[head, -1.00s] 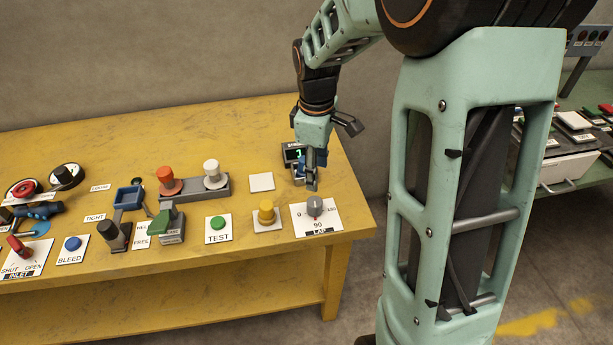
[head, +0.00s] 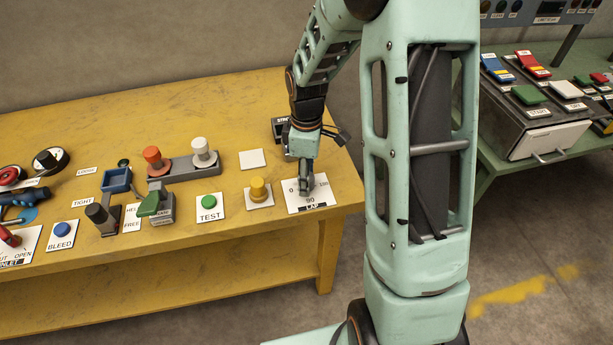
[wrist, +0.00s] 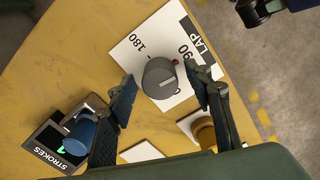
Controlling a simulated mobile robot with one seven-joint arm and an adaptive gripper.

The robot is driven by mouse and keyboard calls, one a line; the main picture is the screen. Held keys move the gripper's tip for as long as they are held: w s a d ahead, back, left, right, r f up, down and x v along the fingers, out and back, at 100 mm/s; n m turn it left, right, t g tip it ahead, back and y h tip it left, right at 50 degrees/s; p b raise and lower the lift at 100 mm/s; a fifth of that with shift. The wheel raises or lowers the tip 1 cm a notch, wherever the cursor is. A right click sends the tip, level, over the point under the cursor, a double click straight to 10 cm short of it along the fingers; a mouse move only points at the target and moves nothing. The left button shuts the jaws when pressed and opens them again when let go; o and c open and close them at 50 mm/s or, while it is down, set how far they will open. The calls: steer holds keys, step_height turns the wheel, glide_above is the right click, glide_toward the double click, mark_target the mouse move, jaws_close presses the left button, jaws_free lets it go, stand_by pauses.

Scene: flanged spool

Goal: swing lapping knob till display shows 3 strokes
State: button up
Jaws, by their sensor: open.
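The lapping knob (wrist: 159,77) is a round grey knob with a pale line on top, on a white plate (wrist: 135,42) marked 180, 90 and LAP. A small red spot shows at its edge. My gripper (wrist: 165,93) is open, with one finger on each side of the knob; contact is not clear. In the head view my gripper (head: 305,184) is low over the LAP plate and hides most of the knob. The STROKES display (wrist: 52,146) is dark with a partly visible green figure; a blue cylinder covers some of it, so I cannot read the count.
A yellow button (head: 257,188) on a white plate stands left of the LAP plate, close to a finger. A green TEST button (head: 208,202) lies further left. The yellow table (head: 230,110) is clear at the back.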

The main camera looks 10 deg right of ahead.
steer(key=shift+f, duration=0.1)
steer(key=shift+c, duration=0.7)
steer(key=c, duration=1)
steer(key=shift+m, duration=0.3)
steer(key=m, duration=0.3)
steer(key=shift+b, duration=0.35)
steer(key=m, duration=0.5)
steer(key=shift+b, duration=0.3)
steer(key=m, duration=0.4)
steer(key=shift+m, duration=1.8)
